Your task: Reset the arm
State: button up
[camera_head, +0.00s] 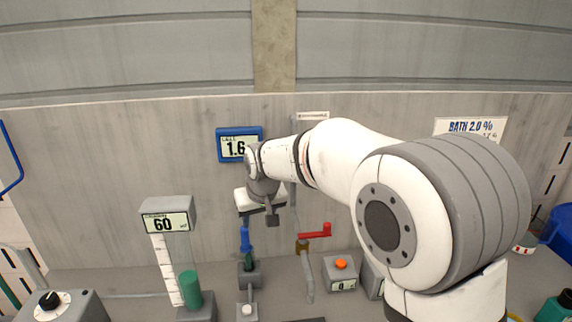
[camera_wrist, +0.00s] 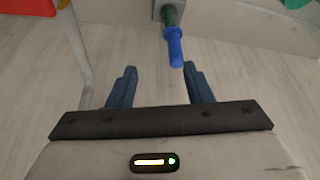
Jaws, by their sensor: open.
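My white and grey arm reaches from the right across the head view. My gripper (camera_wrist: 160,88) shows its two blue-grey fingers apart and empty in the wrist view. In the head view its body hangs in front of the back wall, above the bench, and the fingertips cannot be made out. A blue and dark green upright piece (camera_head: 246,245) stands on a small grey block below the gripper. In the wrist view the same piece (camera_wrist: 174,40) lies just beyond the fingers, apart from them.
A display reading 60 (camera_head: 166,225) and a green cylinder (camera_head: 190,288) stand at left. A blue-framed display (camera_head: 226,158) is on the wall. A red-handled tap (camera_head: 318,231) and an orange-button box (camera_head: 341,265) are near centre. A black knob box (camera_head: 60,305) is front left.

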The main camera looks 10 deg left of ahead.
jog(key=s+d+r+m+h, duration=0.15)
jog(key=s+d, duration=0.35)
jog(key=d, duration=0.5)
jog(key=s+d+r+m, duration=0.2)
jog(key=s+d, duration=0.4)
jog(key=d, duration=0.3)
jog(key=s+d+f+m, duration=0.2)
jog(key=s+d, duration=0.8)
jog(key=s, duration=0.5)
jog(key=shift+d+f+h, duration=0.2)
jog(key=shift+f+h, duration=0.15)
jog(key=shift+f, duration=0.2)
jog(key=shift+w, duration=0.1)
jog(key=shift+c, duration=0.4)
